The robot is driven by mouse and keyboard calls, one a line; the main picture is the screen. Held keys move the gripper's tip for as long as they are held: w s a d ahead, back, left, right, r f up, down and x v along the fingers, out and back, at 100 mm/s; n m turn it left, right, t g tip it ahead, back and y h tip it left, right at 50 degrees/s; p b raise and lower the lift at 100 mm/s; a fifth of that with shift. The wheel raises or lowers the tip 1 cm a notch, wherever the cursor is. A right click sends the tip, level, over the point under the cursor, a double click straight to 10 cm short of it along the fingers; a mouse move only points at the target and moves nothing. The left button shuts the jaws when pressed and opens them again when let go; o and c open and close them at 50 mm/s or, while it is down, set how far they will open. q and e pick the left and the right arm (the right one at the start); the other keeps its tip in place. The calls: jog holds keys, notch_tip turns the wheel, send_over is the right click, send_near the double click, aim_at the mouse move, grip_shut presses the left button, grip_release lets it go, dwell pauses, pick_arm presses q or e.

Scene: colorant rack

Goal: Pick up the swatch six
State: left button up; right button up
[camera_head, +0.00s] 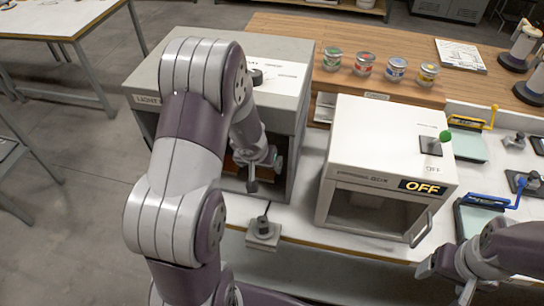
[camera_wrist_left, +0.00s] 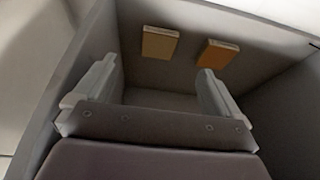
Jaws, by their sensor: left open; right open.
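Two small swatches, a tan one (camera_wrist_left: 159,43) and an orange-brown one (camera_wrist_left: 217,53), are at the far end of a grey box interior in the left wrist view. I cannot read a number on either, so I cannot tell which is swatch six. My left gripper (camera_wrist_left: 157,70) is open and empty, its fingers apart and short of both swatches. In the head view my left gripper (camera_head: 258,172) is at the open front of the grey cabinet (camera_head: 147,100), partly hidden by my arm. My right gripper (camera_head: 447,282) is open and empty at the lower right.
A white box marked OFF (camera_head: 345,130) stands right of the cabinet. A small grey device (camera_head: 263,232) sits at the table's front edge. Several paint tins (camera_head: 364,64) stand on the wooden bench (camera_head: 290,28) behind. Blue-handled (camera_head: 488,201) and yellow-handled (camera_head: 470,122) tools are at right.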

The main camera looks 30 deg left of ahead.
aim_at(265, 176)
pick_arm(q)
jog(key=b+x, duration=0.2)
jog(key=x, duration=0.9)
pick_arm(e)
notch_tip(265, 176, down, 4)
jog(key=shift+r, duration=0.2)
pick_arm(q)
jog(key=c, duration=1.1)
